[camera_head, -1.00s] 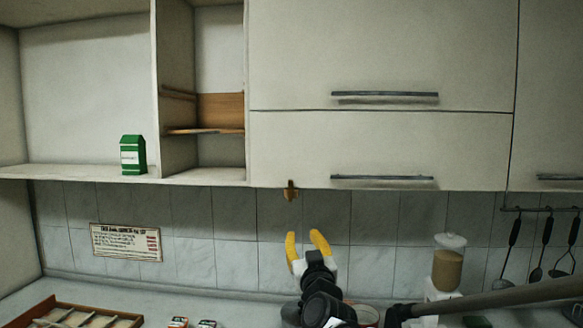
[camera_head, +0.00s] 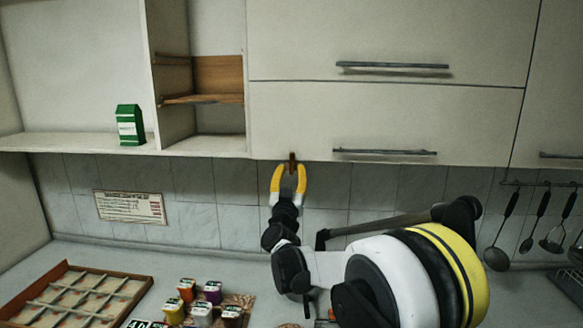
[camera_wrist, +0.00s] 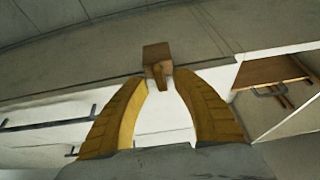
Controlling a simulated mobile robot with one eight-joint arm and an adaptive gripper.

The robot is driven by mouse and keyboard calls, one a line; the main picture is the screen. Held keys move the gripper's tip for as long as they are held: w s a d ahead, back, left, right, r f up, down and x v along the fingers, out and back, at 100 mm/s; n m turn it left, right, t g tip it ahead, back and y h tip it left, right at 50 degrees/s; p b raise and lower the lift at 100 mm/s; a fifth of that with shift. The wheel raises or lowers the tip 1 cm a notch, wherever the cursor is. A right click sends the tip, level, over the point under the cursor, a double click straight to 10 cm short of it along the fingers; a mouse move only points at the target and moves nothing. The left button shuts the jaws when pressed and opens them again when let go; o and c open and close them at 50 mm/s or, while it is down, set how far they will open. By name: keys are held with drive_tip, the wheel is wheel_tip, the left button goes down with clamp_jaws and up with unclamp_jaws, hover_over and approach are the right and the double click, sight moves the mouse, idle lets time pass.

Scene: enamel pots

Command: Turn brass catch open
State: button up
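In the wrist view the catch (camera_wrist: 157,58) shows as a block with a narrower part pointing towards my gripper. My gripper (camera_head: 288,172) has yellow fingers and points up at the catch from just below. In the wrist view my gripper (camera_wrist: 160,82) is open, with the narrow end of the catch at the gap between the fingertips. I cannot tell whether either finger touches it.
The wall cabinet (camera_head: 290,120) has long bar handles. A green carton (camera_head: 130,125) stands on the open shelf to the left. Utensils (camera_head: 540,220) hang at the right.

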drive_tip(key=shift+x, duration=0.8)
clamp_jaws()
